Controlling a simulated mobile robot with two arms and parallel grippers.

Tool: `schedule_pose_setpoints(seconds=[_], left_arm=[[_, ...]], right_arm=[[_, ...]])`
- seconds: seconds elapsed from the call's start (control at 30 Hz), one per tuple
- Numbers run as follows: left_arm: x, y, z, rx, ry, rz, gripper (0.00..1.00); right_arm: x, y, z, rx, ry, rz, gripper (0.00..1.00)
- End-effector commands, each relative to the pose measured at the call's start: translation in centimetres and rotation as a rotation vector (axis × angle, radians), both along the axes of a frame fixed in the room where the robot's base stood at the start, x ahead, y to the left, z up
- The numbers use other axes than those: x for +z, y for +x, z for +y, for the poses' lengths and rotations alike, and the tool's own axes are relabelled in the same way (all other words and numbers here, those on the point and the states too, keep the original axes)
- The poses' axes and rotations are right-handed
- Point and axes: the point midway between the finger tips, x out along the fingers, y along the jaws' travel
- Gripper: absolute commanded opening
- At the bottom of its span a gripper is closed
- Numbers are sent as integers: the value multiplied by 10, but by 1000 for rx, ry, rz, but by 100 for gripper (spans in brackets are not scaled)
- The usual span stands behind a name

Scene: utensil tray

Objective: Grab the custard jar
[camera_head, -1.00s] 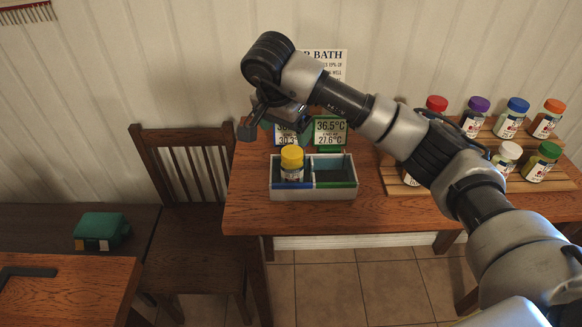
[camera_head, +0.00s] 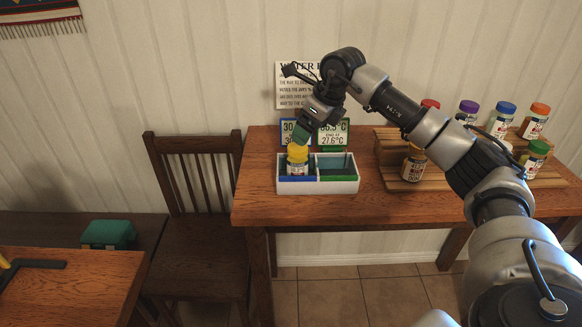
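A jar with a yellow lid (camera_head: 298,164), which fits the custard jar, stands upright in the left, blue-edged compartment of the white two-part tray (camera_head: 330,187). My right arm reaches in from the right over the table. Its gripper (camera_head: 304,131) hangs just above the yellow lid, tilted down and to the left. A dark green fingertip shows close over the lid; I cannot tell whether it touches. The finger spacing is hidden by the angle. My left gripper is out of view.
The right compartment looks empty. Display cards (camera_head: 333,135) stand behind the tray. A wooden rack (camera_head: 400,184) at right holds several jars with coloured lids, partly behind my arm. A chair (camera_head: 195,215) and a green box (camera_head: 108,235) are at left.

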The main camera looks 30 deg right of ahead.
Motion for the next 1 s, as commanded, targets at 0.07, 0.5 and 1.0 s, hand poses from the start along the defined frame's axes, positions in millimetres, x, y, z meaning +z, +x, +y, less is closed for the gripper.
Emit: schedule_pose_setpoints(seconds=[0.07, 0.5, 1.0], left_arm=[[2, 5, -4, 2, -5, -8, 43], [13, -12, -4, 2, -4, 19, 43], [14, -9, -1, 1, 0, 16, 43]], right_arm=[[-12, 4, 3, 2, 1, 4, 86], [-56, 23, 13, 4, -1, 4, 86], [-72, 29, 15, 4, -2, 0, 71]])
